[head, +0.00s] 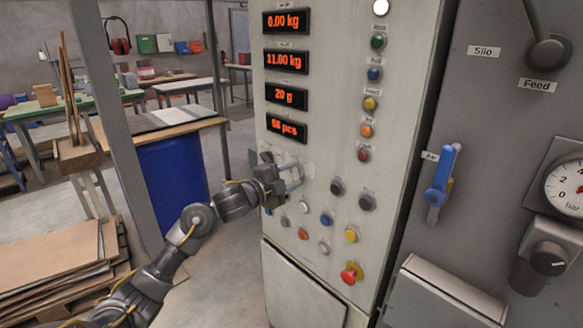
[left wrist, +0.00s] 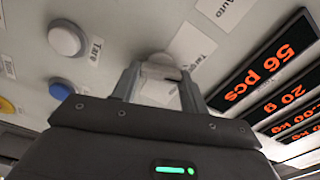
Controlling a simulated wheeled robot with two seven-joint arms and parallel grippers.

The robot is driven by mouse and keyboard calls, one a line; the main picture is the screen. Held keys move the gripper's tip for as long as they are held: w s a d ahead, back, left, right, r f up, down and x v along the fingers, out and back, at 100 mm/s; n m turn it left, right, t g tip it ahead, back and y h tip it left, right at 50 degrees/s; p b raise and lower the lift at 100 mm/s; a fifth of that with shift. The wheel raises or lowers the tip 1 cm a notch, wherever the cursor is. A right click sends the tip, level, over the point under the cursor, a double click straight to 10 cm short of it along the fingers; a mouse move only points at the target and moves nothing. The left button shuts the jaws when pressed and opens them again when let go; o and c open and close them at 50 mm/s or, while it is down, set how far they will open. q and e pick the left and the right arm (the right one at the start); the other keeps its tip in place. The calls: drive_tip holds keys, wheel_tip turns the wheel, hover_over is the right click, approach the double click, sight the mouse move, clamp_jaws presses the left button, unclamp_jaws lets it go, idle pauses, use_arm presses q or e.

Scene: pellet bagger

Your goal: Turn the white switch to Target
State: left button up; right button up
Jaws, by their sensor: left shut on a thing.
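The white switch (left wrist: 160,75) is on the light grey control panel (head: 300,230), below the red number displays. In the left wrist view it sits between the two fingers of my left gripper (left wrist: 160,88), which is shut on it. A label that seems to read Target (left wrist: 193,47) is just beyond the switch, and an Auto label (left wrist: 224,10) is farther up. In the head view my left gripper (head: 291,176) reaches the panel from the left and mostly hides the switch. Where the switch points cannot be told clearly. My right gripper is not in view.
A white Tare button (left wrist: 66,38) and a blue button (left wrist: 62,90) are beside the gripper. Several more buttons and a red emergency stop (head: 350,274) are lower on the panel. A blue Air valve lever (head: 441,175) is at the right. A blue drum (head: 173,180) stands behind my arm.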

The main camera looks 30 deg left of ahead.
use_arm(q)
drive_tip(key=shift+r+n+p, duration=0.15)
drive_tip(key=shift+n+p, duration=0.6)
drive_tip(key=shift+n, duration=0.15)
drive_tip(key=shift+n+p, duration=0.3)
drive_tip(key=shift+n, duration=0.1)
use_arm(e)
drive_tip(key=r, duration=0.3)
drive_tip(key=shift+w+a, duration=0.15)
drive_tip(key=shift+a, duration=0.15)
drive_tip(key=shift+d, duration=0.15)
use_arm(q)
drive_tip(key=o, duration=1)
